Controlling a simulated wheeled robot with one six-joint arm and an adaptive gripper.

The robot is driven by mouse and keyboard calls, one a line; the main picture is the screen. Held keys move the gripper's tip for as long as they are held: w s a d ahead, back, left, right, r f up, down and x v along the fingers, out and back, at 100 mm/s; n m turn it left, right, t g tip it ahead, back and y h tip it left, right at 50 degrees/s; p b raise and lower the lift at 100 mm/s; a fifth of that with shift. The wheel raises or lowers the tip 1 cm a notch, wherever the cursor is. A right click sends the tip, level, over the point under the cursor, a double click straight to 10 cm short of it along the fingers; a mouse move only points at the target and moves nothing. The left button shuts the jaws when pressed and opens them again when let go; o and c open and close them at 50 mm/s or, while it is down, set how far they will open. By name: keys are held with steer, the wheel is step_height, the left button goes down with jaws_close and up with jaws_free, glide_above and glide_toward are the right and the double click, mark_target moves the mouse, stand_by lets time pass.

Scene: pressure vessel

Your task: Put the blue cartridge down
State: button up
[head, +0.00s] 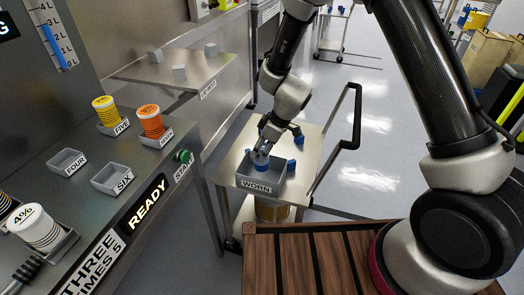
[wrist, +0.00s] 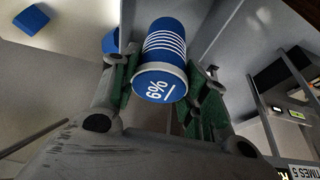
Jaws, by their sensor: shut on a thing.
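The blue cartridge (head: 261,163) has white stripes and a pale rim. The cartridge is over or inside the grey bin labelled WORN (head: 256,188). I cannot tell whether it touches the bin floor.
The bin stands on a metal cart (head: 306,150) with a black handle (head: 355,115). Blue blocks (head: 291,165) lie near it. On the left bench, orange (head: 151,122) and yellow (head: 104,108) cartridges stand in holders. Holders FOUR (head: 67,162) and SIX (head: 112,179) are empty.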

steer(key=shift+f, duration=0.3)
steer(key=shift+f, duration=0.15)
steer(key=shift+f, duration=0.35)
steer(key=shift+f, duration=0.15)
steer(key=o, duration=1.2)
